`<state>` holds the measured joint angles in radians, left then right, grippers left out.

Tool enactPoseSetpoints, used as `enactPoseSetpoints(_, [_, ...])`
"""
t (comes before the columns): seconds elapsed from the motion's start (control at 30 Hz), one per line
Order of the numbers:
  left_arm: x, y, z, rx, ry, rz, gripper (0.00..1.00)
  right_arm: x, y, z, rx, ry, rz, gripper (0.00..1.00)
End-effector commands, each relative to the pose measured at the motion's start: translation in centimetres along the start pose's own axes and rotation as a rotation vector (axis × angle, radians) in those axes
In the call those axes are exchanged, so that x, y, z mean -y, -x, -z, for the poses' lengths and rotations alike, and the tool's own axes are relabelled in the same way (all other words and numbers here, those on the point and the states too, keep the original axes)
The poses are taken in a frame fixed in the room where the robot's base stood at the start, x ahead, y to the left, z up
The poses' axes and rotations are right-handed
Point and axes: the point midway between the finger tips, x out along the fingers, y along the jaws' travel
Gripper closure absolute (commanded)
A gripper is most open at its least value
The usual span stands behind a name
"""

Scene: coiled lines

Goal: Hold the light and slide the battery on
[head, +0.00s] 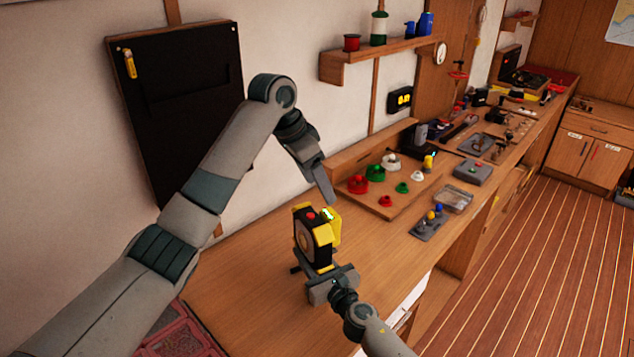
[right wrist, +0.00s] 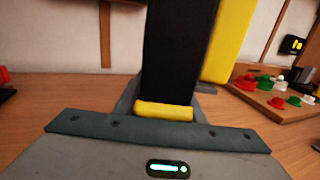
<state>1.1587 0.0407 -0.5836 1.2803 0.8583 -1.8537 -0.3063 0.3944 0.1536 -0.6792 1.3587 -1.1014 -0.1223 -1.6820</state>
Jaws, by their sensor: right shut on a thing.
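A black-and-yellow light (head: 306,240) with a round face and a red spot on top stands upright over the workbench. My right gripper (head: 322,272) is shut on its lower end. In the right wrist view the light (right wrist: 178,55) rises as a dark slab with a yellow strip at its foot, between the jaws. A yellow block (head: 331,228) with a small green-lit patch, seemingly the battery, sits against the light's right side; whether it is fully seated I cannot tell. My left gripper (head: 327,190) points down just above this block, seen edge-on, so its jaw gap is hidden.
A wooden board (head: 400,200) with red, green and white round pieces lies behind and right. A clear tray (head: 453,199) and a grey plate with coloured knobs (head: 430,225) stand near the bench's right edge. A black wall panel (head: 180,100) hangs behind my left arm. Bench around the light is clear.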

Motion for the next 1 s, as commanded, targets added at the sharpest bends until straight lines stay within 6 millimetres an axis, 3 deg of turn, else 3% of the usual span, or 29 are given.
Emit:
enactPoseSetpoints(0.1, [0.0, 0.0, 0.0, 0.0, 0.0, 0.0, 0.35, 0.0, 0.0, 0.0, 0.0, 0.0, 0.0, 1.0])
enactPoseSetpoints(0.13, [0.0, 0.0, 0.0, 0.0, 0.0, 0.0, 0.35, 0.0, 0.0, 0.0, 0.0, 0.0, 0.0, 0.62])
enactPoseSetpoints(0.2, [0.0, 0.0, 0.0, 0.0, 0.0, 0.0, 0.35, 0.0, 0.0, 0.0, 0.0, 0.0, 0.0, 0.45])
enactPoseSetpoints(0.23, [0.0, 0.0, 0.0, 0.0, 0.0, 0.0, 0.35, 0.0, 0.0, 0.0, 0.0, 0.0, 0.0, 0.42])
enactPoseSetpoints(0.67, [0.0, 0.0, 0.0, 0.0, 0.0, 0.0, 0.35, 0.1, 0.4, 0.0, 0.001, 0.001, 0.0, 0.42])
enactPoseSetpoints(0.87, [0.0, 0.0, 0.0, 0.0, 0.0, 0.0, 0.35, 0.1, 2.2, 0.1, 0.0, 0.002, 0.0, 0.42])
enactPoseSetpoints(1.0, [0.0, 0.0, 0.0, 0.0, 0.0, 0.0, 0.35, 0.1, 4.4, 0.1, -0.001, 0.002, 0.0, 0.42])
